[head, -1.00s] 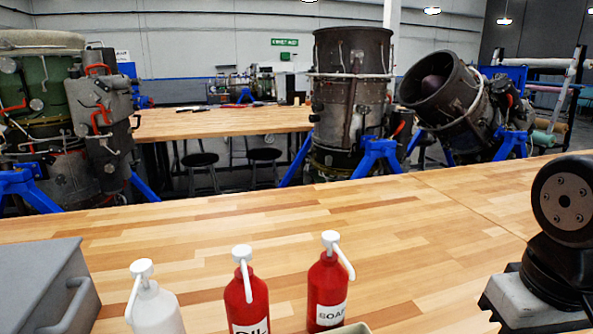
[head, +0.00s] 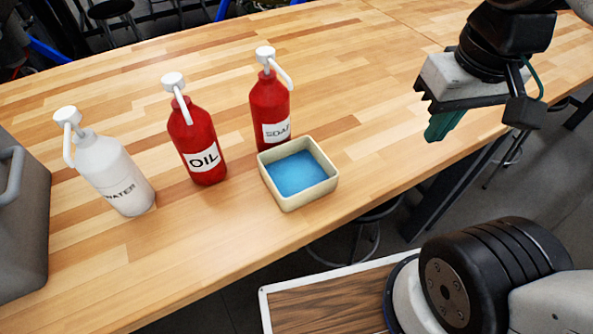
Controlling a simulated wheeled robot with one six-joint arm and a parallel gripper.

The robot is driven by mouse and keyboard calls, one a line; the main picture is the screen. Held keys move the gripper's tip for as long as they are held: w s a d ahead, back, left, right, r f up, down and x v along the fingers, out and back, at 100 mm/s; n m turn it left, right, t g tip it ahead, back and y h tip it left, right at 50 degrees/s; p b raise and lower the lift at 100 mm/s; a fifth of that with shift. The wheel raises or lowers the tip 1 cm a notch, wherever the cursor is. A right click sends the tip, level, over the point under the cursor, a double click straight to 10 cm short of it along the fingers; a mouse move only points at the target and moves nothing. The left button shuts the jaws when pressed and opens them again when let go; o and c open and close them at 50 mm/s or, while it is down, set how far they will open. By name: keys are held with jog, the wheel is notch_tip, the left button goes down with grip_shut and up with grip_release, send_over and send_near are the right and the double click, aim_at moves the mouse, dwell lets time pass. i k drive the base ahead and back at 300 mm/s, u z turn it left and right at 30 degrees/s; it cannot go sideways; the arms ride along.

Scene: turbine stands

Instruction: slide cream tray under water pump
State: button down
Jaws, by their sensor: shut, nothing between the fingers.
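The cream tray (head: 310,196) is a small square dish with a blue inside. It sits near the table's front edge, just in front of the red SOAP bottle (head: 269,103). The water pump (head: 120,182) is a white bottle labelled WATER, upright at the left with its white spout pointing down to the left. The red OIL bottle (head: 197,146) stands between it and the tray. My gripper (head: 440,126) is at the upper right, shut and empty, with green fingers pointing down. It is well to the right of the tray, not touching it.
A grey box (head: 25,215) with a handle stands at the left edge, left of the water pump. The wooden table (head: 370,120) is clear between the tray and my gripper. Its front edge runs close to the tray. A stool (head: 350,240) shows below the table.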

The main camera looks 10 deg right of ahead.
aim_at(296, 172)
jog(key=u, duration=1)
jog(key=k, duration=0.35)
jog(key=z, duration=1)
